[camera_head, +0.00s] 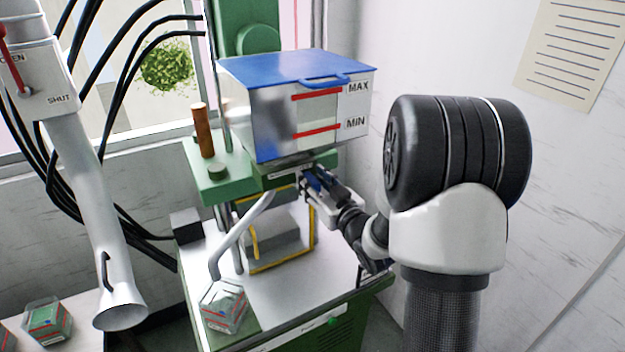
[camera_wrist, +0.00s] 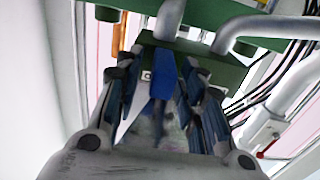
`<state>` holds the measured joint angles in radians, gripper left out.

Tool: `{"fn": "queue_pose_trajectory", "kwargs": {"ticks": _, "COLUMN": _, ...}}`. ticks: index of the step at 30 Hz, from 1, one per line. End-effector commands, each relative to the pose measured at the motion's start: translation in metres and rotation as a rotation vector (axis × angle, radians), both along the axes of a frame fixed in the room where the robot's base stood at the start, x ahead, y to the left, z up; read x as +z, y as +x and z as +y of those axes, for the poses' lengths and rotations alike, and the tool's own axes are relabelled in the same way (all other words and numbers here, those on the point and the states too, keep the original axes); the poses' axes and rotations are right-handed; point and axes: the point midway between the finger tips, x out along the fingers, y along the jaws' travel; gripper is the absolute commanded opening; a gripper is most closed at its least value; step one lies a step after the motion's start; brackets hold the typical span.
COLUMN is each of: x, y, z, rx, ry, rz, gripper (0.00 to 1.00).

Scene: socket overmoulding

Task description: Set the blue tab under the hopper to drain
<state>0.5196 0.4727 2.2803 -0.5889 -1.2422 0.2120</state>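The hopper (camera_head: 240,105) is a grey box with a blue lid (camera_head: 290,66) and a front window marked MAX and MIN. Under it, the blue tab (camera_wrist: 162,72) hangs from a green block (camera_wrist: 222,72) in the wrist view. My gripper (camera_head: 313,182) is just under the hopper. In the wrist view my gripper (camera_wrist: 160,82) is open, with one finger on each side of the tab and a gap on both sides. In the head view my fingers largely hide the tab, and its setting cannot be read.
A bent grey pipe (camera_head: 240,232) runs from below the hopper to a clear container (camera_head: 223,306) on the bench (camera_head: 290,295). A yellow-framed guard (camera_head: 283,268) stands below. At left hangs a large white duct (camera_head: 95,190) with a red OPEN/SHUT lever (camera_head: 10,60). A wall is at right.

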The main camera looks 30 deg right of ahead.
Motion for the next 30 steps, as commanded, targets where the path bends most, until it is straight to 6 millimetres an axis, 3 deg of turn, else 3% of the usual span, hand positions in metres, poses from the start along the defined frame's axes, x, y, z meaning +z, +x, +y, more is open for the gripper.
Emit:
{"fn": "queue_pose_trajectory", "kwargs": {"ticks": 15, "x": 0.0004, "y": 0.0002, "z": 0.0000, "rx": 0.000, "ry": 0.000, "rz": -0.001, "gripper": 0.01}}
{"fn": "queue_pose_trajectory", "kwargs": {"ticks": 30, "x": 0.0006, "y": 0.0003, "z": 0.0000, "rx": 0.000, "ry": 0.000, "rz": -0.002, "gripper": 0.00}}
